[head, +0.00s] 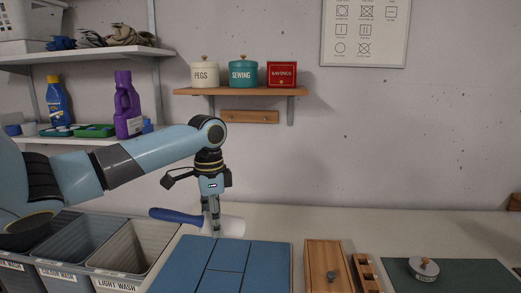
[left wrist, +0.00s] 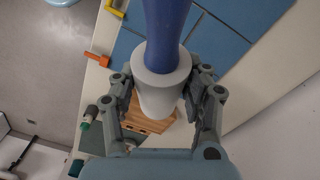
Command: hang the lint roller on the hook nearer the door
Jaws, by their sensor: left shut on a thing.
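The lint roller has a blue handle and a white roll (head: 230,227). My left gripper (head: 212,222) points down and is shut on it, just behind the blue mat. The handle sticks out to the left in the head view. In the left wrist view the white roll (left wrist: 163,92) sits between both fingers, with the blue handle running to the top. A wooden rail (head: 249,117) is on the wall under the small shelf, well above the gripper; small pegs on it are hard to make out. No door shows. My right gripper is not in view.
The shelf (head: 240,92) holds a pegs tin, a sewing tin and a red savings box. Laundry bins (head: 140,235) stand at left. A blue mat (head: 222,265), a wooden box (head: 322,262) and a green mat (head: 470,275) lie on the worktop.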

